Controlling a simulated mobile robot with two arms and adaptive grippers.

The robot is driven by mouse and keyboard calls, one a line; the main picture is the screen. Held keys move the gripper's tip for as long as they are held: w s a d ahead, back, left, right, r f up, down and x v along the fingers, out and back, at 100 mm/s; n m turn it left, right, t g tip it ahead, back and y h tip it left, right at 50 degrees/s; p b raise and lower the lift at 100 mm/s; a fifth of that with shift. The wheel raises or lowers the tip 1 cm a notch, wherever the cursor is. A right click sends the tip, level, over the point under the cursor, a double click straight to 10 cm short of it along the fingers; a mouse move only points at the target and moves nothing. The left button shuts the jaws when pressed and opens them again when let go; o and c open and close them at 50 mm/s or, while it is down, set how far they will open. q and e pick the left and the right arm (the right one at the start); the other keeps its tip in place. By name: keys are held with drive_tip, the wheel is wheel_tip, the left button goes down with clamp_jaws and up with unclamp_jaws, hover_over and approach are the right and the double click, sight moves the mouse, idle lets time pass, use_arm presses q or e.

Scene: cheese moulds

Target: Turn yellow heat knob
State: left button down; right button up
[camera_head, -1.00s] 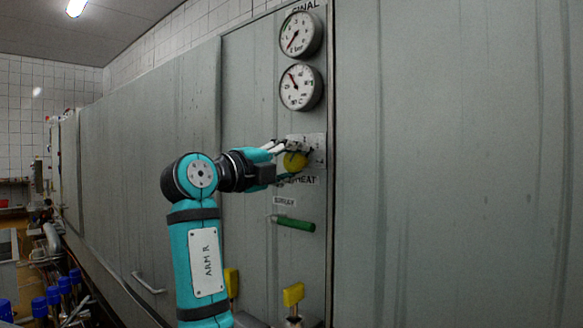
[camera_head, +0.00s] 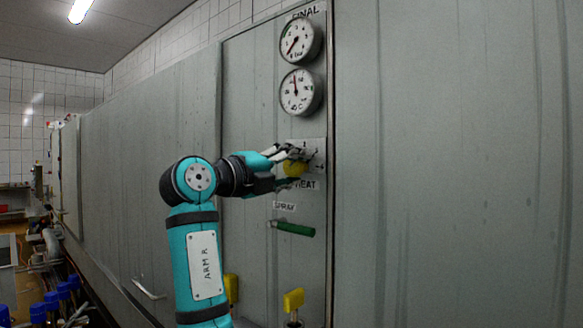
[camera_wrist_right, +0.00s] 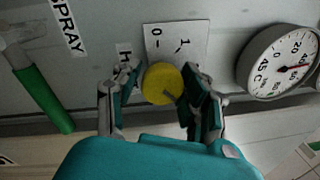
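The round yellow heat knob (camera_head: 295,169) sits on a light plate (camera_head: 317,152) on the grey panel, above the HEAT label. My right gripper (camera_head: 291,167) is at the knob, with one finger above it and one below. In the right wrist view the yellow knob (camera_wrist_right: 161,84) lies between the two fingers of my right gripper (camera_wrist_right: 161,90). The right-hand finger is against or very near its edge; a small gap seems to show at the other. I cannot tell if both touch. My left gripper is not in view.
Two round gauges, the upper one (camera_head: 300,38) and the temperature gauge (camera_head: 301,92), are above the knob. A green-handled lever (camera_head: 294,229) is below it, and a yellow valve handle (camera_head: 293,299) lower still. Smooth grey panel (camera_head: 450,170) extends right.

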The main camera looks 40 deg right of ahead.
drive_tip(key=o, duration=0.4)
drive_tip(key=shift+c, duration=0.2)
drive_tip(key=shift+a, duration=0.1)
drive_tip(key=a+f, duration=0.1)
drive_tip(key=a, duration=1.1)
drive_tip(key=shift+s, duration=0.25)
drive_tip(key=shift+d, duration=0.1)
